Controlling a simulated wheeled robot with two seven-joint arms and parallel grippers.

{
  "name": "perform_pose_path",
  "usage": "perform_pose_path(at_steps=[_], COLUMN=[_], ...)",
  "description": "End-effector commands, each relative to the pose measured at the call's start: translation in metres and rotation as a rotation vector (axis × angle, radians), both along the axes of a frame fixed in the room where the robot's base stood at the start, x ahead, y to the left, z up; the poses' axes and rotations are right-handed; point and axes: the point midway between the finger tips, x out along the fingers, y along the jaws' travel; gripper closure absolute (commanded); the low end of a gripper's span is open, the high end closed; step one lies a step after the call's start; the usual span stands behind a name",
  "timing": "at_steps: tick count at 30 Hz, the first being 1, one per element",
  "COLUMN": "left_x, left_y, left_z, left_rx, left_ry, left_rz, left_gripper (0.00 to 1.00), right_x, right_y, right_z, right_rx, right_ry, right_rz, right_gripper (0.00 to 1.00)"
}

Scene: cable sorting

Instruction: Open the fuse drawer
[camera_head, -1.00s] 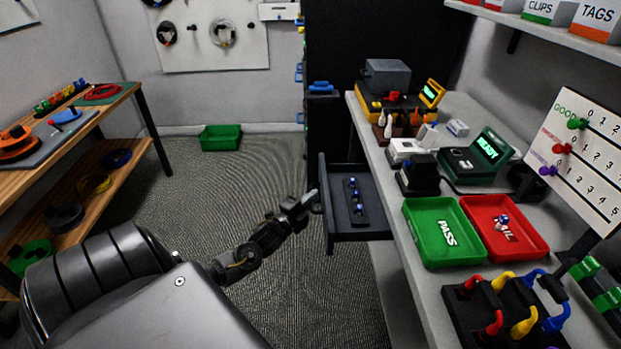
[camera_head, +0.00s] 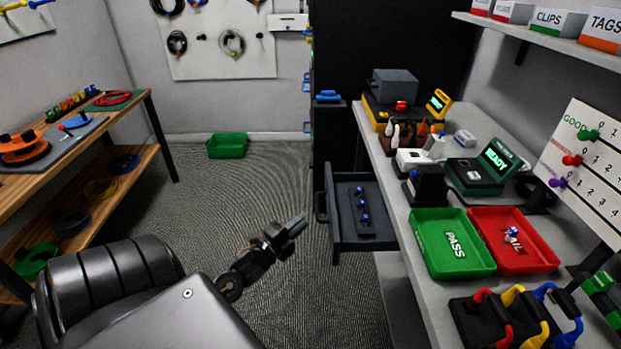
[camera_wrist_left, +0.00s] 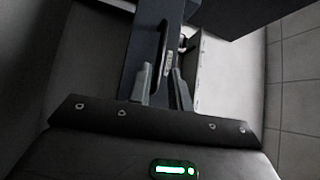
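The fuse drawer (camera_head: 335,215) is a dark drawer pulled out from under the right-hand workbench. Inside it lies a dark strip (camera_head: 364,222) with several blue-topped fuses. Its handle (camera_head: 320,206) is on the front, facing left. My left gripper (camera_head: 298,226) is just left of the drawer front, apart from the handle in the head view. In the left wrist view the two fingers (camera_wrist_left: 164,92) stand apart, with the drawer's front and handle (camera_wrist_left: 159,55) beyond them; nothing is held. My right gripper is not in view.
The bench (camera_head: 398,195) carries a green PASS tray (camera_head: 430,262), a red FAIL tray (camera_head: 540,258) and a green READY device (camera_head: 470,178) above and right of the drawer. A wooden table (camera_head: 130,110) stands left.

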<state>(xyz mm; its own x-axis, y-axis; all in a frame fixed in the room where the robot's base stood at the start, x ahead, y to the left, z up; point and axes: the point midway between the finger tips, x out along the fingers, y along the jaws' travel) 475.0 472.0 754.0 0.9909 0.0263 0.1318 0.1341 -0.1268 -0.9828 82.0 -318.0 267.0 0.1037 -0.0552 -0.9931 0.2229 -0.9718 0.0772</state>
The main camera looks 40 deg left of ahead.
Motion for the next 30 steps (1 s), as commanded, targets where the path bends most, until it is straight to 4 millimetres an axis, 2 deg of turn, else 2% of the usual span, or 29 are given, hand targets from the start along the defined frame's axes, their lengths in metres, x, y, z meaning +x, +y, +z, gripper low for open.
perform_pose_path(at_steps=[3, 8, 30], left_x=[-0.017, -0.028, -0.029], left_y=[-0.001, -0.001, -0.001], left_z=[-0.004, -0.004, -0.004], left_rx=[0.000, 0.000, 0.000], left_ry=[0.002, 0.000, 0.000], left_rz=[0.000, 0.000, 0.000], left_gripper=[0.80, 0.80, 0.80], right_x=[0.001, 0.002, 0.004], right_y=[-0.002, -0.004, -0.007], right_z=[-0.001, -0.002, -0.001], right_rx=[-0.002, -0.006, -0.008], right_ry=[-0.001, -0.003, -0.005], right_rz=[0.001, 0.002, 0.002], right_gripper=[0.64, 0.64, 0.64])
